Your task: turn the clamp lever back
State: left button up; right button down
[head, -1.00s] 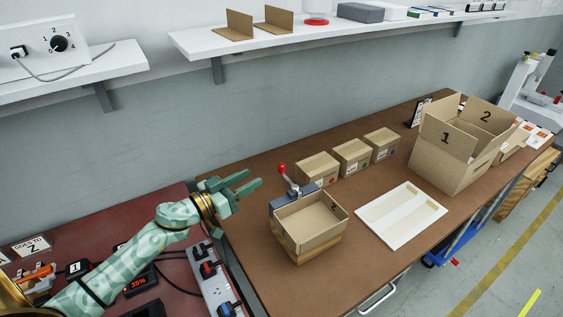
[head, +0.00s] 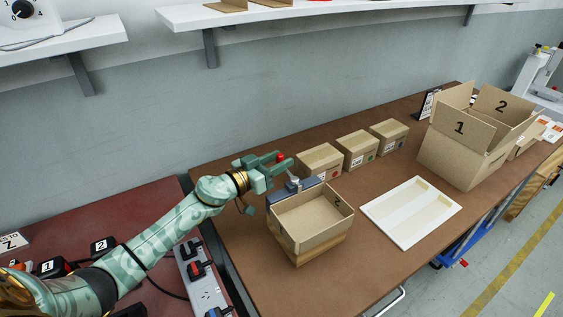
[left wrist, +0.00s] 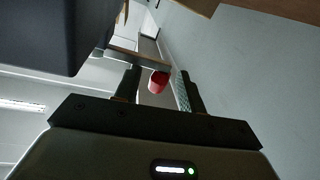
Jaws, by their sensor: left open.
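The clamp (head: 297,188) is a blue-grey block at the back left of an open cardboard box (head: 312,222). Its grey lever (head: 294,181) stands up, with a red knob (head: 280,157) on top. My left gripper (head: 284,163) is open at the knob, its fingers pointing right. In the left wrist view, the red knob (left wrist: 158,82) shows between the two dark fingers (left wrist: 160,92), with a gap on both sides. Part of the lever is hidden behind the fingers in the head view. My right gripper is not in view.
Several things stand on the brown bench (head: 270,280): a row of small cartons (head: 357,150), a white tray (head: 411,211) and a large open box (head: 470,147). A power strip (head: 203,281) lies left of the bench. A shelf (head: 270,18) hangs above.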

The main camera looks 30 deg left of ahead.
pick_arm(q)
jog(key=shift+w+d, duration=0.2)
jog(key=shift+w, duration=0.35)
jog(key=shift+c, duration=0.3)
grip_shut()
